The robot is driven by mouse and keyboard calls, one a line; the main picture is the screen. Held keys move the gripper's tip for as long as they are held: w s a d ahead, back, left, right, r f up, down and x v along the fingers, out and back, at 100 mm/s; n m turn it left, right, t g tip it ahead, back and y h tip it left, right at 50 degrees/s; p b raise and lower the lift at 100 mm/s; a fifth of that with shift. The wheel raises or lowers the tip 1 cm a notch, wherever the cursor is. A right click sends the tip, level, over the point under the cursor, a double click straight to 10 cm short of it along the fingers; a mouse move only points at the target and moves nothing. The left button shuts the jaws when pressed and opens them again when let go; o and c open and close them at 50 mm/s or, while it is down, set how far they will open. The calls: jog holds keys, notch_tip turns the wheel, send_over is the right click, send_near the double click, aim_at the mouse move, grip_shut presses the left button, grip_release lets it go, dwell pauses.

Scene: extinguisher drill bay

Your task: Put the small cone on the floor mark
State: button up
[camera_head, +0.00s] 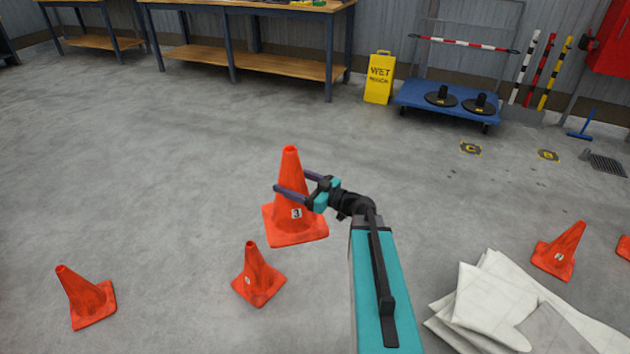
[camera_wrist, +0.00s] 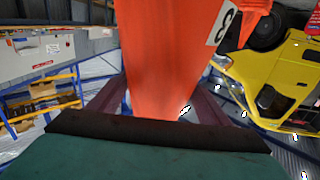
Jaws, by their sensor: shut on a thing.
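An orange cone marked 3 (camera_head: 296,225) stands upright in the middle of the head view, larger in the picture than the other cones. My gripper (camera_head: 292,182) is shut on its upper part, one finger on each side. In the wrist view the same cone (camera_wrist: 165,50) fills the middle between the fingers (camera_wrist: 155,100). I cannot tell whether its base touches the floor. Two yellow-and-black floor marks show at the right, one lettered C (camera_head: 470,148) and one lettered B (camera_head: 548,155). The held cone is left of both and nearer to me.
Other orange cones stand at the left (camera_head: 85,297), near front (camera_head: 257,275) and right (camera_head: 560,252). White sheets (camera_head: 485,305) lie at front right. A yellow wet-floor sign (camera_head: 380,78), a blue trolley (camera_head: 420,98) and a workbench (camera_head: 240,62) stand behind. The floor between cone and marks looks clear.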

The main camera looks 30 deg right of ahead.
jog(key=s+a+r+n+g+y+p, duration=0.2)
jog(key=a+r, duration=0.3)
jog(key=a, duration=0.4)
jog(key=s+a+r+n+g+y+p, duration=0.2)
jog(key=a+r, duration=0.4)
jog(key=a, duration=0.3)
jog(key=shift+a+r+n+g+y+p, duration=0.15)
jog(key=shift+n+g+y+p, duration=0.35)
jog(key=shift+y+p, duration=0.5)
